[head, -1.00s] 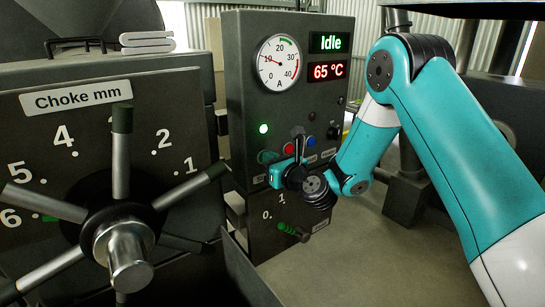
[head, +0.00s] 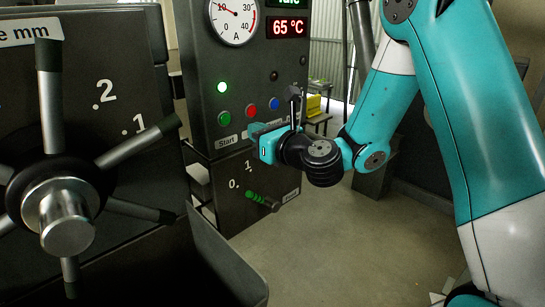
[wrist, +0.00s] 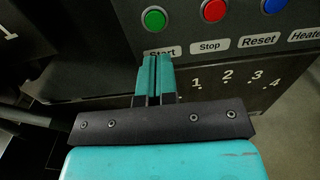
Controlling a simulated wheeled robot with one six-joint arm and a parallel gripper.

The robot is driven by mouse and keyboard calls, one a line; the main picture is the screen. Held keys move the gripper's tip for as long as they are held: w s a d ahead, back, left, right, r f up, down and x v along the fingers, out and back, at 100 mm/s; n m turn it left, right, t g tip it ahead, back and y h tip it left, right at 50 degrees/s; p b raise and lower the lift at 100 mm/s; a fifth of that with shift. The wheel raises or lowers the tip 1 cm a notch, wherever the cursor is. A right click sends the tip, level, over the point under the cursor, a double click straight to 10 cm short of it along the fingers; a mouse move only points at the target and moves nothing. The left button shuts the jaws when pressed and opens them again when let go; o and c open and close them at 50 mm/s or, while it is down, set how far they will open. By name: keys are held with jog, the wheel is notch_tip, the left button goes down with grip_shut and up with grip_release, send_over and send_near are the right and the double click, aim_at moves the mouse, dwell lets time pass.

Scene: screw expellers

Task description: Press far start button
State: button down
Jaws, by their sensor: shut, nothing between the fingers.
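The green Start button (head: 224,118) is on the dark control panel, left of a red Stop button (head: 250,111) and a blue Reset button (head: 274,103). In the wrist view, the green button (wrist: 154,18) is fully visible above its Start label. My gripper (wrist: 155,60) is shut and empty, its teal fingertips below the green button over the label's lower edge. I cannot tell whether they touch the panel. In the head view, my gripper (head: 256,130) is low and right of the button; its fingertips are hard to make out.
A lit green lamp (head: 222,87) is above the button, and the red display (head: 287,26) reads 65 °C. A green-handled selector (head: 262,201) is below my gripper. A large spoked choke wheel (head: 65,215) stands at the left. Open floor (head: 335,240) lies at the right.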

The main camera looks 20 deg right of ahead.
jog(key=shift+b+v, duration=0.95)
jog(key=shift+v, duration=1.2)
jog(key=shift+a, duration=0.1)
jog(key=s+a+n+g+y, duration=0.5)
jog(key=s+a+n+g, duration=0.65)
jog(key=n, duration=1.05)
jog(key=s+d+f+n+g+h, duration=0.1)
jog(key=s+d+n+g+h, duration=0.1)
jog(key=s+n, duration=0.5)
jog(key=s+d+f+n+g+h, duration=0.2)
jog(key=s+n+h, duration=0.3)
jog(key=s+n, duration=0.3)
jog(key=shift+s+d+f+n+g, duration=0.2)
jog(key=shift+d+f+n+g, duration=0.2)
jog(key=shift+n+g, duration=0.6)
